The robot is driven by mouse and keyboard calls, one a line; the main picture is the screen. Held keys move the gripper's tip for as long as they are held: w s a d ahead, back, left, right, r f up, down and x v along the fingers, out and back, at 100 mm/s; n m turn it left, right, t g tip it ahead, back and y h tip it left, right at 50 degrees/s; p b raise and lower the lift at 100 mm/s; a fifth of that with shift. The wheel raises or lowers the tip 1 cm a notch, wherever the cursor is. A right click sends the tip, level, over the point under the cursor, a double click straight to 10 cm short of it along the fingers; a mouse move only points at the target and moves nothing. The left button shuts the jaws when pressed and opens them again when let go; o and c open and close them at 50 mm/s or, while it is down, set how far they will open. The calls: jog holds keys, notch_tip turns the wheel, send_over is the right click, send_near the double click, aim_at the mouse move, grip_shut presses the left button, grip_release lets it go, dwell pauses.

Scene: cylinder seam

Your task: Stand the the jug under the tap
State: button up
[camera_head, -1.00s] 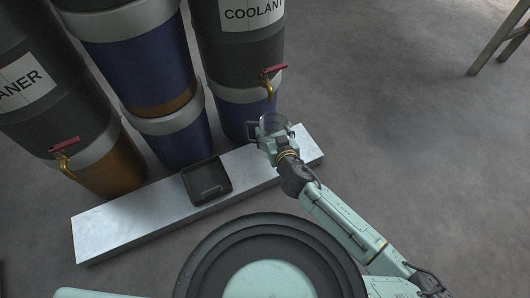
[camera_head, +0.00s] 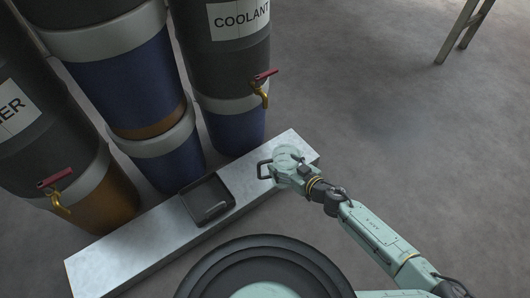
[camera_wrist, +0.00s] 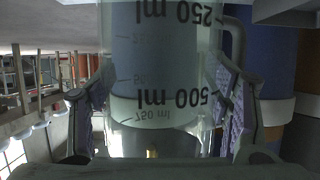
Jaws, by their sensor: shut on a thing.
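The clear jug (camera_head: 287,153) is in my gripper (camera_head: 290,170), over the right end of the pale bench. I cannot tell whether the jug touches the bench.
The pale bench (camera_head: 130,247) runs below the drums and carries a dark tray (camera_head: 208,199) left of the jug. The coolant drum (camera_head: 225,65) stands behind. Another drum's tap (camera_head: 56,188) is at the left. Open floor (camera_head: 400,130) lies to the right.

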aim_at(282, 156)
jog(key=shift+w+d+r+b+x, duration=0.25)
jog(key=shift+b+x, duration=0.55)
jog(key=shift+x, duration=1.6)
jog(key=shift+w+d+r+b+x, duration=0.15)
jog(key=shift+b+x, duration=0.7)
jog(key=shift+x, duration=1.6)
jog(key=shift+w+d+r+b+x, duration=0.25)
jog(key=shift+b+x, duration=0.55)
jog(key=shift+x, duration=1.6)
jog(key=shift+a+f, duration=0.1)
jog(key=shift+f, duration=0.05)
jog(key=shift+f, duration=0.15)
jog(key=o, duration=1.3)
jog(key=shift+c, duration=0.2)
jog(key=p+v, duration=0.3)
jog(key=v, duration=0.9)
